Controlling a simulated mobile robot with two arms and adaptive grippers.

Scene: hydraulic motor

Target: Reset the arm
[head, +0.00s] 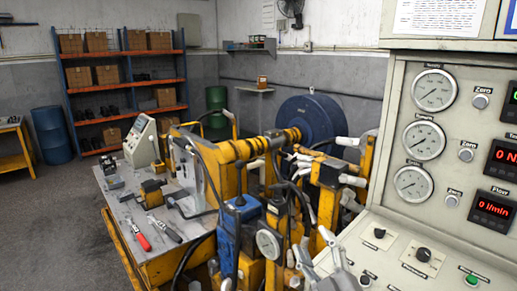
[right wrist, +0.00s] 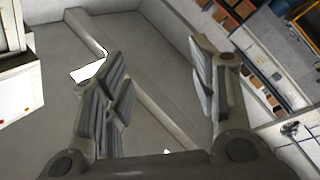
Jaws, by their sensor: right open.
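My right gripper (head: 314,247) is at the bottom of the head view, left of the sloped control panel (head: 395,250) and in front of the yellow hydraulic motor rig (head: 240,150). In the right wrist view the right gripper (right wrist: 158,72) is open, with its two ridged grey fingers apart and nothing between them. Plain grey surface shows behind the fingers. My left gripper is not in view.
Gauges (head: 434,90) and red-lit displays (head: 492,206) stand above the panel. A workbench (head: 130,215) at left holds red-handled tools (head: 138,236). Shelving (head: 122,85) and a blue drum (head: 52,134) stand behind. The floor (head: 55,220) at left is clear.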

